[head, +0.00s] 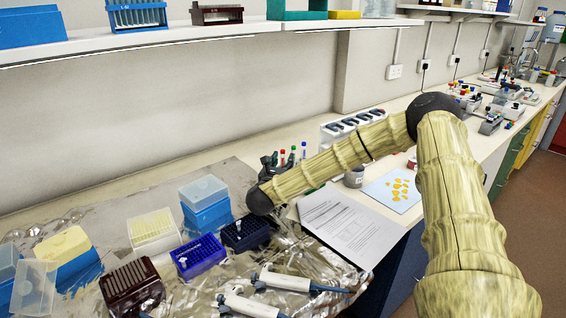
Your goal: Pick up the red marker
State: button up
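The red marker (283,155) stands upright, its red cap showing, near the back of the bench. A green-capped marker (293,153) and a blue-capped marker (304,150) stand just to its right. My arm reaches in from the right, and its dark wrist is just in front and to the left of the markers. My gripper (272,161) shows as a small dark shape close to the left of the red marker. I cannot tell whether it touches the marker or how far its fingers are apart. My wrist and forearm hide the lower parts of the markers.
Tip boxes, including a blue rack (200,257) and a dark rack (246,233), crowd the foil at left. Pipettes (285,281) lie in front. A printed sheet (350,226), a grey pot (354,178) and a pipette stand (350,125) are to the right. A shelf (200,35) overhangs the back.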

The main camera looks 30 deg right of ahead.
jog(key=shift+w+d, duration=0.4)
grip_shut()
jog(key=shift+r, duration=0.15)
notch_tip(320, 180, up, 10)
jog(key=shift+f+b, duration=0.15)
jog(key=shift+b, duration=1)
jog(key=shift+s, duration=0.1)
